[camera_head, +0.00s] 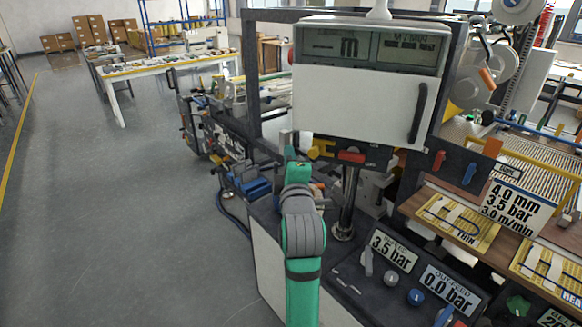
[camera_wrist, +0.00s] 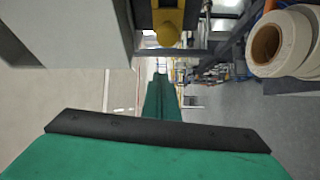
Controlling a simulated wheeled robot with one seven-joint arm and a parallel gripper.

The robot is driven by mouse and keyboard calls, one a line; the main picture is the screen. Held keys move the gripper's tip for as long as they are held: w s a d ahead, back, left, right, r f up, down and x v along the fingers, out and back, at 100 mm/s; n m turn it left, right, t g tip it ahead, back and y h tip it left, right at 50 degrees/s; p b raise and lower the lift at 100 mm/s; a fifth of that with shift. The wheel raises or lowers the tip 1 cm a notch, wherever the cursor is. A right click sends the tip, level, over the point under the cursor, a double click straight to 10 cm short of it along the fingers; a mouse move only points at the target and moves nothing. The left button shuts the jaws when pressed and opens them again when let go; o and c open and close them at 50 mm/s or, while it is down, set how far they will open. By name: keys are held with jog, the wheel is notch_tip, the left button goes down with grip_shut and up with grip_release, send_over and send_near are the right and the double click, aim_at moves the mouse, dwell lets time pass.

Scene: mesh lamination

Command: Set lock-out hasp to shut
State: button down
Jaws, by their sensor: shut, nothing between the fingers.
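A yellow part (camera_head: 323,148), which looks like the lock-out hasp, sits on a dark panel under the white cabinet in the head view. A red handle (camera_head: 351,157) is just right of it. In the wrist view a yellow fitting with a round knob (camera_wrist: 167,30) shows at the top centre; I cannot tell whether the hasp is open or shut. My gripper (camera_head: 289,142) is at the end of my green and grey arm, just left of the yellow part. Its green finger end (camera_wrist: 160,78) shows below the yellow fitting in the wrist view. It is shut and empty; contact cannot be told.
The white cabinet (camera_head: 360,106) with a black handle hangs above and right of my gripper. A vertical metal post (camera_head: 347,205) stands to the right. Gauge panels (camera_head: 392,252) lie at the lower right. Open grey floor (camera_head: 130,210) is on the left. White rolls (camera_wrist: 283,42) show in the wrist view.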

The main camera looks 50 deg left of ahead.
aim_at(316, 150)
jog(key=shift+w+d+f, duration=0.15)
jog(key=shift+w+d, duration=0.45)
jog(key=shift+w, duration=0.2)
jog(key=shift+w+d+f, duration=0.1)
jog(key=shift+w+d, duration=0.45)
jog(key=shift+w, duration=0.2)
